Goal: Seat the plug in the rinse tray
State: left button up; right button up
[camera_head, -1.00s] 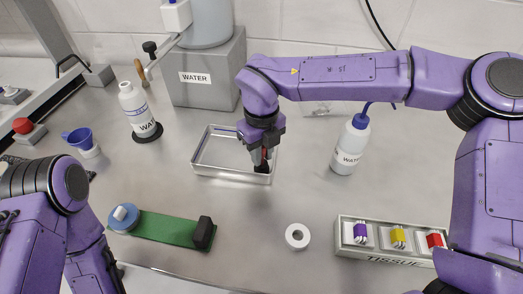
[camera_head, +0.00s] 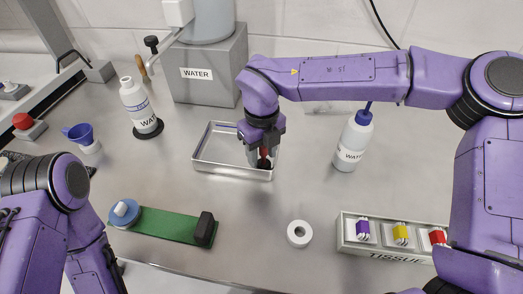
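The rinse tray (camera_head: 215,170) is a shallow silver metal tray in the middle of the bench. My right gripper (camera_head: 264,150) points down over the tray's right front corner. It is shut on a small dark and red piece, which looks like the plug (camera_head: 264,162). The plug is at the tray's inner right side; its lower end is small and dark, and I cannot tell whether it touches the tray floor. The drain is hidden. My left arm is at the lower left, and its gripper is out of view.
A grey block marked WATER (camera_head: 210,88) stands behind the tray. A white bottle (camera_head: 140,108) is left of it, and a wash bottle (camera_head: 353,142) is right. A green strip (camera_head: 165,226), white ring (camera_head: 299,234) and tissue holder (camera_head: 385,250) lie in front.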

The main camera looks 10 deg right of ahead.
jog(key=shift+w+d, duration=0.1)
jog(key=shift+d, duration=0.05)
jog(key=shift+r, duration=0.25)
notch_tip(320, 180, up, 10)
dwell(0.3)
